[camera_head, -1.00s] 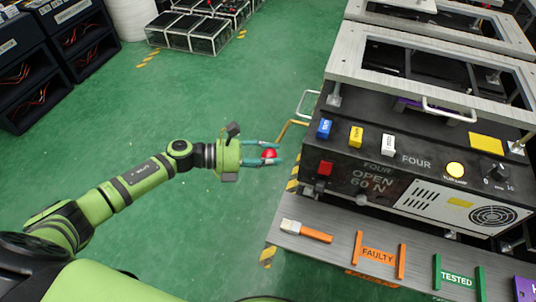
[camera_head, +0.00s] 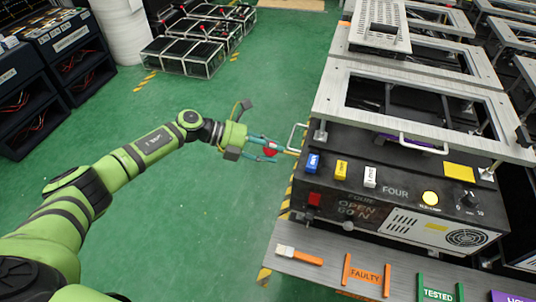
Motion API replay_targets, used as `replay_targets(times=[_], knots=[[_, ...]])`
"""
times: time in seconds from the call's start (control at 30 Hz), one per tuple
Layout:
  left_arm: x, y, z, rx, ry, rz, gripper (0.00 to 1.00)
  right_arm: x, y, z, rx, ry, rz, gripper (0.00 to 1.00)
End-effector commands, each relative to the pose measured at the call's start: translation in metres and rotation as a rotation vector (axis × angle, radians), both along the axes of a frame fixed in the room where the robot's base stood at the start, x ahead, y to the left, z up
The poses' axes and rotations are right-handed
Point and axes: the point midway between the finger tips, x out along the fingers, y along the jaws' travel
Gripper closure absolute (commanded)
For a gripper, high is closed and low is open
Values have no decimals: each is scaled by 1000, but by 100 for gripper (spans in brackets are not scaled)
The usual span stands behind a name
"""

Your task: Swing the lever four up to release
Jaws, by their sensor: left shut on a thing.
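The fingers hide part of the knob and rod. My right gripper is not in view.
A metal handle (camera_head: 297,136) sits close beyond the lever, by the silver frame (camera_head: 325,100).

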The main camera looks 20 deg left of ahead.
Motion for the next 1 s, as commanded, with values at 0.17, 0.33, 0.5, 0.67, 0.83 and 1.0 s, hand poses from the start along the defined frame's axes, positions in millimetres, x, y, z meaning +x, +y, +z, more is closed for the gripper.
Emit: replay_targets(times=[0.17, 0.33, 0.5, 0.67, 0.83, 1.0], knots=[[3, -2, 2, 0, 24, -4, 100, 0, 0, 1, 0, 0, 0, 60], [4, -2, 3, -2, 27, -1, 100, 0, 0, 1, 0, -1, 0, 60], [4, -1, 4, -4, 26, 1, 100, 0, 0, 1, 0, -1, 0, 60], [4, -1, 4, -4, 24, 1, 36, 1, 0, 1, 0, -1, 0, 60], [4, -1, 3, -2, 25, 0, 36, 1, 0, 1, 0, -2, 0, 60], [3, 2, 4, 0, 25, 0, 36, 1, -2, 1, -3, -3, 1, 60]])
